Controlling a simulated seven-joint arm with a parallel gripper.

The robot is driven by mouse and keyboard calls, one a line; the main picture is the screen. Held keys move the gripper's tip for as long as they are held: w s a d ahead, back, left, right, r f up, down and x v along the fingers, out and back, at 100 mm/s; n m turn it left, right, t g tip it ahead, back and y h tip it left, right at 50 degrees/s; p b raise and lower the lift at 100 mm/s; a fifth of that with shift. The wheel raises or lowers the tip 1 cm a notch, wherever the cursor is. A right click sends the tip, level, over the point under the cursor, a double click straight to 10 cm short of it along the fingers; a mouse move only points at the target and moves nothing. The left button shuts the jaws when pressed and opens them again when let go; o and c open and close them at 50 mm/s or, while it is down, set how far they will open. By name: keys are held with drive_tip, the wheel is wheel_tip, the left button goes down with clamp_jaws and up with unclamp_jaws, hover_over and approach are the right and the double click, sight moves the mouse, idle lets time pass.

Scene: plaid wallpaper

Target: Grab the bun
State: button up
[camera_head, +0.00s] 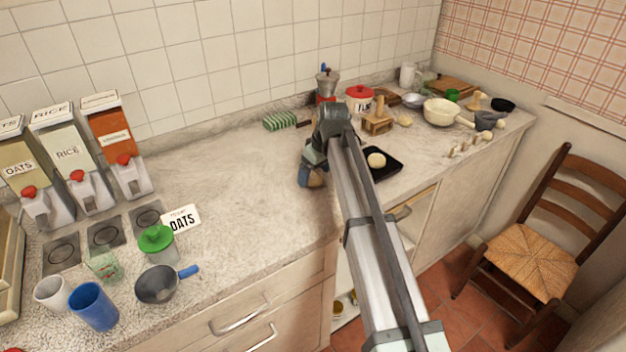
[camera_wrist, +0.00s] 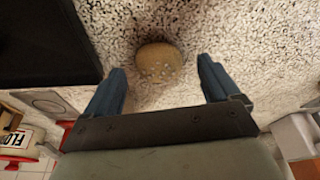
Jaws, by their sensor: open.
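A round brown bun (camera_wrist: 158,63) lies on the speckled counter in the wrist view, centred ahead of my gripper's two blue fingers. My gripper (camera_head: 307,178) is open, with a finger to either side of the bun in that picture. I see no contact between the fingers and the bun. In the head view a small tan patch of what looks like the bun (camera_head: 315,180) shows at the fingertips, mostly hidden by my gripper. A paler round piece (camera_head: 376,160) sits on a black tray to the right of my arm.
The black tray (camera_head: 388,168) lies right of my gripper; a dark flat edge (camera_wrist: 40,40) fills the wrist view's upper left. The counter (camera_head: 240,190) left of my gripper is clear.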

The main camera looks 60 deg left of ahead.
drive_tip(key=shift+x, duration=0.85)
drive_tip(key=shift+c, duration=0.3)
drive_tip(key=c, duration=1.1)
